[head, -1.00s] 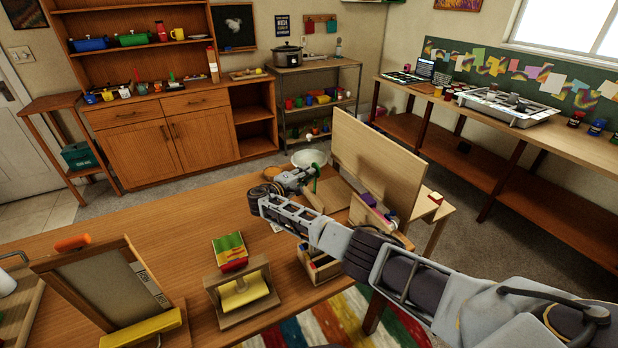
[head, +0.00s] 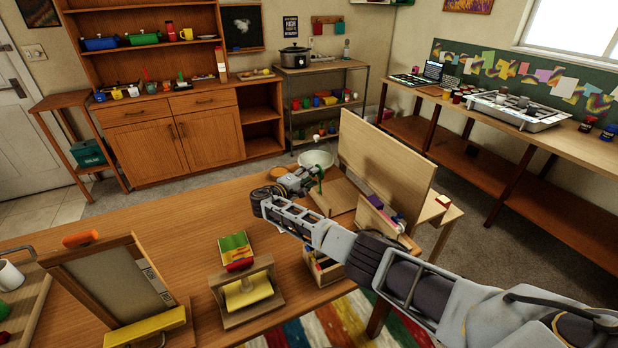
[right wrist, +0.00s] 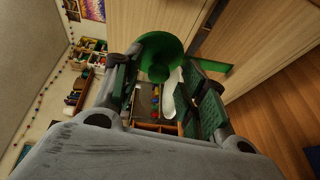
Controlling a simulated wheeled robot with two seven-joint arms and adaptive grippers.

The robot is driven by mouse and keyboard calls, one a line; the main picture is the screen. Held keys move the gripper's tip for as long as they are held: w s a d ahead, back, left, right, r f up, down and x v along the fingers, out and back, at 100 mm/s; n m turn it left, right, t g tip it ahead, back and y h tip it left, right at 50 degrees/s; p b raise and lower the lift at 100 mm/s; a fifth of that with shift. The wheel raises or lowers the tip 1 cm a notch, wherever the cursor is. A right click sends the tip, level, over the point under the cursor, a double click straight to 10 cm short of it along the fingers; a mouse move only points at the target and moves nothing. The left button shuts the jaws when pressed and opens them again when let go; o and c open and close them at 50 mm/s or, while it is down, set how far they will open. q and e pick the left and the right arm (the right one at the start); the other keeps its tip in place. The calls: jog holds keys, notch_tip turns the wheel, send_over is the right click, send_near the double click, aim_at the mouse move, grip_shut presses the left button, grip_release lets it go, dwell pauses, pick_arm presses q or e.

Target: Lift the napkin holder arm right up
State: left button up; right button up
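No part in view is clearly the napkin holder's arm. A low wooden stand (head: 262,265) with a yellow roll (head: 248,293) under its top bar stands at the table's front and may be the holder; a multicoloured block (head: 234,246) sits just behind it. My right gripper (head: 312,180) is away from this stand, at the table's far side by a bowl and an upright board. In the right wrist view its fingers (right wrist: 165,88) are spread, with a green round thing (right wrist: 158,58) beyond or between them; contact cannot be told. My left gripper is out of view.
The upright wooden board (head: 386,165) stands close right of my right gripper. A white bowl (head: 317,159) is behind it. A tilted frame (head: 105,280) stands at front left. The wooden table (head: 185,235) is clear between frame and gripper.

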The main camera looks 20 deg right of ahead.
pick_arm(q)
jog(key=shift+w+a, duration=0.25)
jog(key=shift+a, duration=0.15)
pick_arm(e)
jog(key=v, duration=1.2)
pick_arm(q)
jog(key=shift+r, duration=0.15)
pick_arm(e)
jog(key=shift+r, duration=0.2)
pick_arm(q)
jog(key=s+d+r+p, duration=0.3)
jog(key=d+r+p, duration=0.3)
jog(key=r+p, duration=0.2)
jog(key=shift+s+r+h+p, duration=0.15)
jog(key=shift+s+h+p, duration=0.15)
jog(key=shift+p, duration=0.3)
pick_arm(e)
notch_tip(320, 180, up, 9)
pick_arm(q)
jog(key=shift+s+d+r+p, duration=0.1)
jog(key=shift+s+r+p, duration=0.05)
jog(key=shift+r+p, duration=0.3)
pick_arm(e)
jog(key=shift+r, duration=0.45)
